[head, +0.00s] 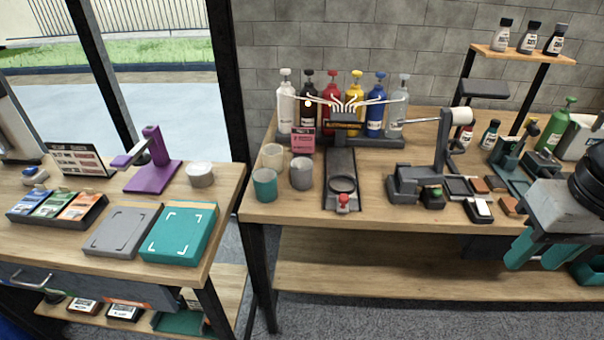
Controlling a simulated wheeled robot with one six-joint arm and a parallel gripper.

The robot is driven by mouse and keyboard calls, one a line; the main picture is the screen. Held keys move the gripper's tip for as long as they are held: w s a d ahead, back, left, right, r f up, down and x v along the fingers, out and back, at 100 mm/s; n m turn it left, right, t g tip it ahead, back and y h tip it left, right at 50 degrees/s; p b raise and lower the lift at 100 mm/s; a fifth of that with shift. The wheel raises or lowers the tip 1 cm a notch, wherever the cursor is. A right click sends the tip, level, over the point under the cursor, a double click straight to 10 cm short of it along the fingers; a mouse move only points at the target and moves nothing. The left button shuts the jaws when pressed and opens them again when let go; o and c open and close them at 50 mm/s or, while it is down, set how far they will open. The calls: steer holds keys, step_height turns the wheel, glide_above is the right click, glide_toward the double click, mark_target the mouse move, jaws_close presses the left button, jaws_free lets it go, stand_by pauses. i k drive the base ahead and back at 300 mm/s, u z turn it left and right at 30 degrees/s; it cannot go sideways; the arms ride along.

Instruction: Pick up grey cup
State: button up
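The grey cup (301,174) stands upright on the right-hand wooden workbench, near its left end. A teal cup (265,185) stands to its left and a cream cup (272,156) stands behind and to the left. My gripper (550,260) is at the right edge of the head view, partly cut off, with teal fingers that appear spread apart. It is far to the right of the grey cup, and I see nothing held in it.
A dispenser stand (343,195) with a red knob is just right of the grey cup. Colored bottles (332,104) stand behind it. A grey device (415,185) and small blocks lie further right. A separate left table (226,195) stands across a gap.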

mark_target(301, 168)
steer(key=z, duration=2.5)
steer(key=k, duration=1.3)
steer(key=u, duration=1.4)
steer(key=i, duration=0.5)
steer(key=u, duration=0.05)
